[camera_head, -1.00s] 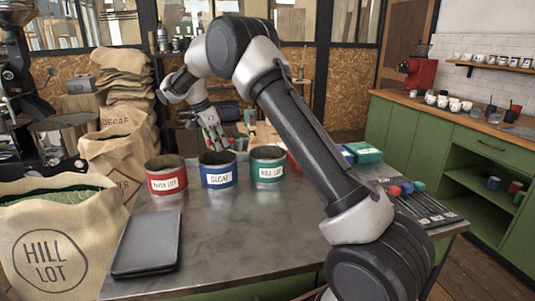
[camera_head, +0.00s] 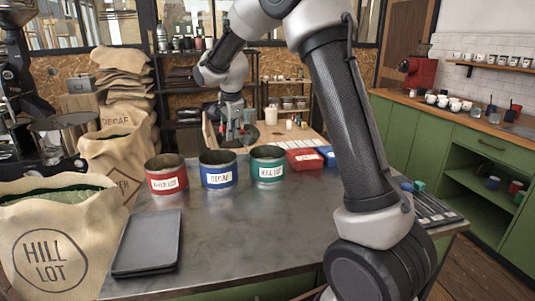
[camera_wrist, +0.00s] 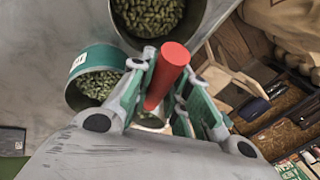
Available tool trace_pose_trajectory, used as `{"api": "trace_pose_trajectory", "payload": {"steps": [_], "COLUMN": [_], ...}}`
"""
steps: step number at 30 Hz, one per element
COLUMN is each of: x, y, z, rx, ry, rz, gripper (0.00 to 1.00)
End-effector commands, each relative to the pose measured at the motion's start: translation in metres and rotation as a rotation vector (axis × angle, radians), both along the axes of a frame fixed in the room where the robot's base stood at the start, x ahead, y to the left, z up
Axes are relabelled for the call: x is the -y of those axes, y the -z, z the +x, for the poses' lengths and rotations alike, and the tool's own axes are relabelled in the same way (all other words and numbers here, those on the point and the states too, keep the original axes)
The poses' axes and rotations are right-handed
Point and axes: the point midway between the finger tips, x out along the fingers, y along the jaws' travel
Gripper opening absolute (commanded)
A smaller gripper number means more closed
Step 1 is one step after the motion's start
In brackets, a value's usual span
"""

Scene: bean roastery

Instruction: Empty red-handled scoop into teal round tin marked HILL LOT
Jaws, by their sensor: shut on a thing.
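The teal round tin marked HILL LOT (camera_head: 268,153) stands on the metal table, right of the blue tin, its label facing the head camera. In the wrist view the teal tin (camera_wrist: 97,58) is at left, with greenish beans inside. My gripper (camera_head: 240,139) is behind the tins, above and beyond the gap between blue and teal. In the wrist view it is shut on the scoop's red handle (camera_wrist: 171,69). Only a small part of the scoop's bowl shows between the fingers, and its contents are unclear.
A blue tin (camera_head: 218,182) and a red tin (camera_head: 166,187) stand left of the teal one. A red box (camera_head: 304,165) lies to its right. A dark tray (camera_head: 148,243) lies at front left beside a HILL LOT sack (camera_head: 50,245). The table's middle is clear.

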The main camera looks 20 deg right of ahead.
Motion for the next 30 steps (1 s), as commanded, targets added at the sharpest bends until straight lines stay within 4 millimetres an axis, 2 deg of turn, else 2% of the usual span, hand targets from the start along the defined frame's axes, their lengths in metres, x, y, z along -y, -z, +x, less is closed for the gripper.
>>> {"api": "trace_pose_trajectory", "payload": {"steps": [30], "x": [0.0091], "y": [-0.0053], "z": [-0.0107], "rx": [0.104], "ry": [0.001], "rz": [0.089], "gripper": [0.00]}}
